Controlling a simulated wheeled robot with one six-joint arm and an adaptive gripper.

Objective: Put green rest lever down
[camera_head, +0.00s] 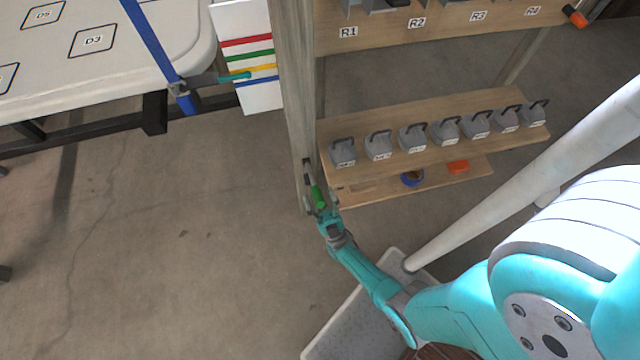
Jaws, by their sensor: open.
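A small green lever (319,196) sits low on the wooden post, at the left end of the shelf unit. My gripper (319,210) is at the green lever, with its fingers around or just beside it. The gripper is open. Its fingertips are small here, so I cannot tell whether they touch the lever. The dark piece above the green part leans up and left along the post.
A wooden shelf (440,150) holds several grey weights with handles. A striped card (247,60) hangs beside the post (296,90).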

